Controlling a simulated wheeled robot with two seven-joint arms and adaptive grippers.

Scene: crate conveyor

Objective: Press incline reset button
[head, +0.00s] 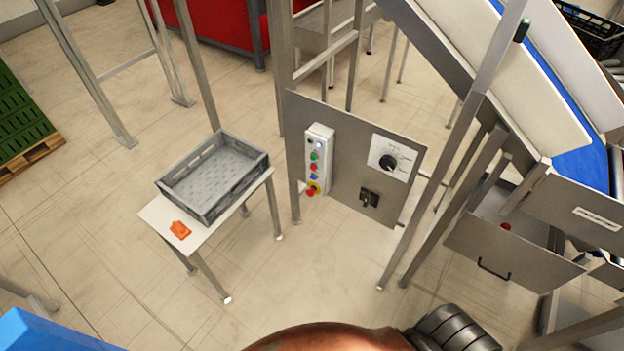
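A grey control panel (350,193) stands ahead in the middle of the head view. A white button box (329,133) is fixed to its left part, with a column of small coloured buttons: a pale one (317,144) at top, then a green one (315,156), a red one (314,167) and a blue one (313,178). A red knob on yellow (312,190) is at the bottom. Button labels are too small to read. A black rotary dial (388,162) and a black switch (369,197) are on the panel's right.
A small white table (160,217) at left holds a grey crate (240,158) and an orange item (180,230). A blue-belted incline conveyor (583,170) and metal posts stand at right. The floor before the panel is clear.

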